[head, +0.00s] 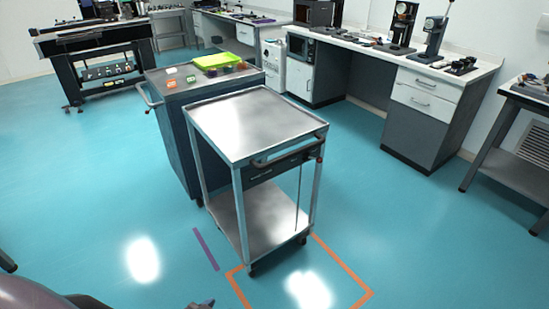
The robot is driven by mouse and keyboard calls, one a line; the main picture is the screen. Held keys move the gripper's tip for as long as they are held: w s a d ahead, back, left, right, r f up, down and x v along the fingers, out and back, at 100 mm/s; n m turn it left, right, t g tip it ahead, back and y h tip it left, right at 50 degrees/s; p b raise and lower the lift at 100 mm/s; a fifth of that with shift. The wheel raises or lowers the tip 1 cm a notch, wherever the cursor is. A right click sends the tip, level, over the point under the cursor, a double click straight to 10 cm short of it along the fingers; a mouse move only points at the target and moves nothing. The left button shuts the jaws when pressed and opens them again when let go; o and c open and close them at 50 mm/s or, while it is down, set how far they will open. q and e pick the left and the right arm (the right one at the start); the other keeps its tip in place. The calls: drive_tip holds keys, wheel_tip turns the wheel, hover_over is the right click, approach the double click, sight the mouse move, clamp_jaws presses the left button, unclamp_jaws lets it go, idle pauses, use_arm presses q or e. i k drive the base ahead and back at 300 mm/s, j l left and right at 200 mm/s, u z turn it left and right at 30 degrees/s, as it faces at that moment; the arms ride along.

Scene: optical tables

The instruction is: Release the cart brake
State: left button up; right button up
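The silver metal cart (254,123) stands upright in the middle of the head view, with a flat empty top and a bare lower shelf (255,218). A dark push handle (285,157) runs along its near side, above a drawer-like front. The casters are small and show no clear brake position. A dark tip at the bottom edge seems to be part of my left gripper (201,304), low and well short of the cart. My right gripper is out of view.
A dark grey cabinet cart (172,128) with a green tray (219,61) stands close behind the silver cart. Orange floor tape (340,265) and a purple strip (206,249) lie near its base. Benches line the back and right. The blue floor in front is clear.

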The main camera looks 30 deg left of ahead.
sight(319, 160)
drive_tip(key=u, duration=0.45)
drive_tip(key=i+l+u, duration=0.25)
drive_tip(key=i+l, duration=0.6)
drive_tip(key=i+l+u, duration=0.25)
drive_tip(key=i+l, duration=0.65)
drive_tip(key=l, duration=0.1)
